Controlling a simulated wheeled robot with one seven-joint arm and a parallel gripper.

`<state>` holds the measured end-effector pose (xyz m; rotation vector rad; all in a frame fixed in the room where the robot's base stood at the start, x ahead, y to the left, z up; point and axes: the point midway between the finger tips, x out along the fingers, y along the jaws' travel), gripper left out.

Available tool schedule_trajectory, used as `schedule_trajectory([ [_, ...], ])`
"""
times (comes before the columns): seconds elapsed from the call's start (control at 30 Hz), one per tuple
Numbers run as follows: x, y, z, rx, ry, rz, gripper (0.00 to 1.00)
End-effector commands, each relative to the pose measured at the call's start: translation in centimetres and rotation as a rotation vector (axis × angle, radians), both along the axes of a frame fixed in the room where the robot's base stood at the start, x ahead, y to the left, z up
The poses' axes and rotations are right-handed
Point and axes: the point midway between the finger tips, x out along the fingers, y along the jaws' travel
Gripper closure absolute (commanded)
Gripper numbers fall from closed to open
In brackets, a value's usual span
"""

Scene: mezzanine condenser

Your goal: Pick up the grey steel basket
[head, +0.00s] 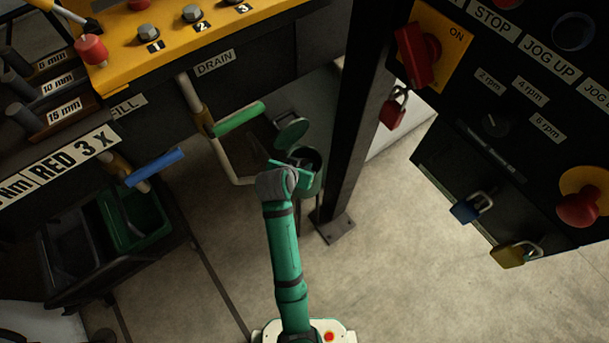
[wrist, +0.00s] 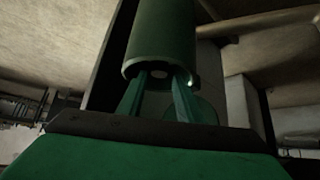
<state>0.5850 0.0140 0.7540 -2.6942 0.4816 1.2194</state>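I cannot make out the grey steel basket for certain in either view. My gripper (head: 292,168) is at the mouth of a green can (head: 312,184) with a round green lid (head: 291,132) standing open, and hides part of the can. In the wrist view, which looks upside down, my gripper (wrist: 160,84) has two green fingers spread apart at the can's rim (wrist: 160,30), with nothing seen held between them. A small pale grey shape (wrist: 158,73) shows in the can's mouth; I cannot tell what it is.
A dark post (head: 350,130) stands just right of the can. A green-handled lever (head: 238,118) and a blue-handled lever (head: 155,167) stick out at left. A black cart with a green bin (head: 150,238) is lower left. A control panel (head: 500,110) overhangs at right. Floor below is clear.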

Motion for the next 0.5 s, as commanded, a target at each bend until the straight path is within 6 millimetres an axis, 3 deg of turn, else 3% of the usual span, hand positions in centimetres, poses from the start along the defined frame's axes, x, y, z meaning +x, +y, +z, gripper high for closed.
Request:
schedule_trajectory([
  [0.5, 2.9, -1.2, -4.2, 0.000, 0.000, 0.000, 0.68],
])
